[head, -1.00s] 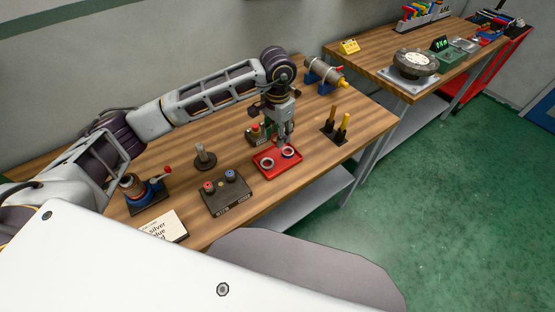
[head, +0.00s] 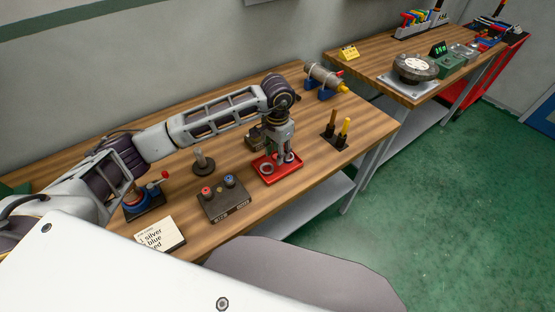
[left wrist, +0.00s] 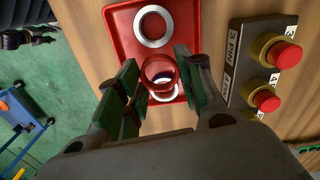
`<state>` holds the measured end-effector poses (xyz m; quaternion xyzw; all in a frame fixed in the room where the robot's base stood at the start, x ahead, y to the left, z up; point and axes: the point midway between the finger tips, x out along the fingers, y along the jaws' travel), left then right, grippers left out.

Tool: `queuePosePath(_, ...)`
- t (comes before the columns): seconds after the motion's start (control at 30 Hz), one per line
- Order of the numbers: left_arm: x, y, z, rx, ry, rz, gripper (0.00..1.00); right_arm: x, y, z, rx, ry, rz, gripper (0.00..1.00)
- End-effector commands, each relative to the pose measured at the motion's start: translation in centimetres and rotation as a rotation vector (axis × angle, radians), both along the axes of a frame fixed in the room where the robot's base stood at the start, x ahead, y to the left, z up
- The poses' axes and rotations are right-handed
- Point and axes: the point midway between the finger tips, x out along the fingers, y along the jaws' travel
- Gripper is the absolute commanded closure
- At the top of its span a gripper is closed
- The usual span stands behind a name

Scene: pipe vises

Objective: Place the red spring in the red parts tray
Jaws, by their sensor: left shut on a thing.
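The red parts tray (head: 281,179) lies on the wooden bench; it also shows in the left wrist view (left wrist: 122,35). A silver ring (left wrist: 153,27) lies in it, and a second pale ring (left wrist: 164,93) shows partly behind the held part. My left gripper (head: 280,157) points down over the tray. In the left wrist view its fingers (left wrist: 160,70) are shut on the red spring (left wrist: 158,66), a short red ring shape. The spring is over or in the tray; whether it touches the floor I cannot tell. My right gripper is not in view.
A box with red buttons (left wrist: 268,65) stands close beside the tray. A dark button box (head: 225,199), a post on a round base (head: 204,162) and a stand with yellow-tipped handles (head: 336,135) surround it. A printed card (head: 160,236) lies near the front.

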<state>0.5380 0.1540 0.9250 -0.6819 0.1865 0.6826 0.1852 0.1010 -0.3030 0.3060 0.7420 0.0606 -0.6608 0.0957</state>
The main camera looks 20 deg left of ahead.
Motion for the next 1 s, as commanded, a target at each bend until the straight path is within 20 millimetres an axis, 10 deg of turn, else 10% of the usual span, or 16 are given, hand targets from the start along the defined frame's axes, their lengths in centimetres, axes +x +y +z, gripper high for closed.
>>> queuePosePath(0.87,-0.2,0.0,-4.0,0.003,0.007,-0.001,0.96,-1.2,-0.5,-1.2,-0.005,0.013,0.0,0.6)
queuePosePath(0.9,-0.2,0.0,-4.1,0.003,0.007,-0.001,0.61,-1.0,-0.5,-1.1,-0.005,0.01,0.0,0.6)
queuePosePath(1.0,-0.2,0.0,-4.0,0.003,0.007,-0.001,0.48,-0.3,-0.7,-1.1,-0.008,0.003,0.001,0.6)
